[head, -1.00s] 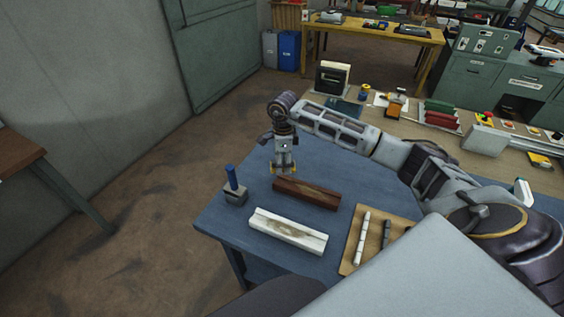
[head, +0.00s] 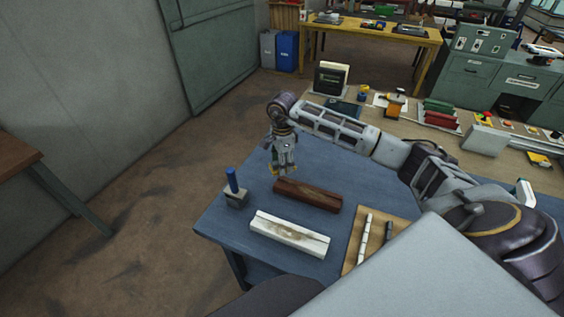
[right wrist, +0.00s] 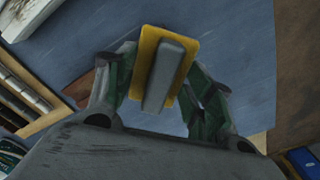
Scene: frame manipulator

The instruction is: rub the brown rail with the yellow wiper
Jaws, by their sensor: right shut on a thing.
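The brown rail (head: 307,195) lies on the blue table, behind the white rail. My right gripper (head: 284,163) is above the table just past the brown rail's far left end. It is shut on the yellow wiper (right wrist: 148,45), gripping its grey handle (right wrist: 165,75) between the two fingers. In the head view the wiper (head: 283,171) shows only as small yellow patches, and whether it touches anything cannot be told. A part of the brown rail (right wrist: 80,88) shows beside a finger in the right wrist view. My left gripper is not in view.
A white rail (head: 289,234) lies in front of the brown one. A blue-handled tool (head: 231,180) stands in a grey block (head: 236,197) near the left table edge. A wooden tray (head: 352,259) with sticks lies at right. The blue table's back left is clear.

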